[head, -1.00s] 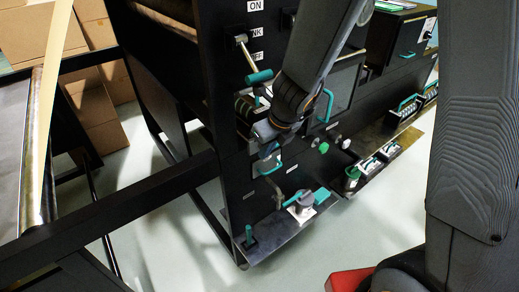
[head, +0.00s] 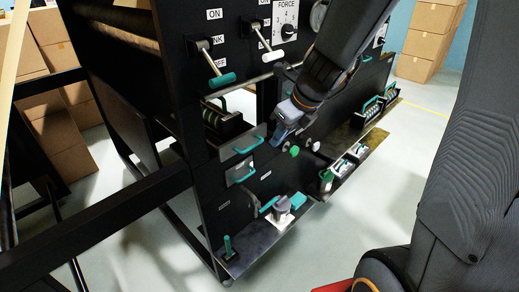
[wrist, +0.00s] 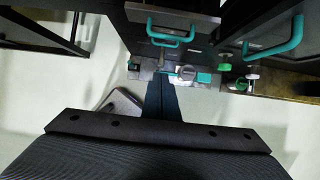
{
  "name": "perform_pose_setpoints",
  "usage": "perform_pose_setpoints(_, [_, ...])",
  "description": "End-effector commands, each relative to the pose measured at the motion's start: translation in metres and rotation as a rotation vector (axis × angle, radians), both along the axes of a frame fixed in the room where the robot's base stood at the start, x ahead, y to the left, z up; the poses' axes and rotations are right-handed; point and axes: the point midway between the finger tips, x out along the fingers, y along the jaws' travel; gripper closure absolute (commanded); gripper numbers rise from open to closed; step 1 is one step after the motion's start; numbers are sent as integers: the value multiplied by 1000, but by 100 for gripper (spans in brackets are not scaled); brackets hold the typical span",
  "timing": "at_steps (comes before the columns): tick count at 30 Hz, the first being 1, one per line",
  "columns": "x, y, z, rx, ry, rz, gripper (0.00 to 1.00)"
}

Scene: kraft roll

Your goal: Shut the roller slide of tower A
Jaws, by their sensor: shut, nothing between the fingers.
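An open slide with dark rollers (head: 226,122) juts from the black machine front in the head view. Its grey front plate (head: 262,133) carries a teal bar handle (head: 249,147). I cannot read which tower it belongs to. My gripper (head: 277,141) is shut and empty, pointing down just right of this front plate; whether it touches is unclear. A smaller plate with a teal handle (head: 241,174) sits below the slide. The wrist view shows a teal handle on a grey plate (wrist: 170,39) and a larger one (wrist: 275,42) at upper right.
Two levers, one teal-tipped (head: 222,79) and one white-tipped (head: 272,56), stick out above. A green knob (head: 294,151) is right of my gripper. A low shelf (head: 262,246) holds a grey clamp-like part (head: 284,208). Open floor (head: 330,235) lies in front.

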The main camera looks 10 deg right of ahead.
Motion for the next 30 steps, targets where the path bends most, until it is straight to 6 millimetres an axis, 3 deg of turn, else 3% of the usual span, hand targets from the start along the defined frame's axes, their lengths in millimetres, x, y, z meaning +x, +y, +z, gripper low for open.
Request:
perform_pose_setpoints(5, [7,5,-18,1,4,4,100])
perform_pose_setpoints(18, [39,27,-94,0,4,4,100])
perform_pose_setpoints(21, [51,35,-82,0,1,6,100])
perform_pose_setpoints(30, [69,46,-79,-1,1,5,100])
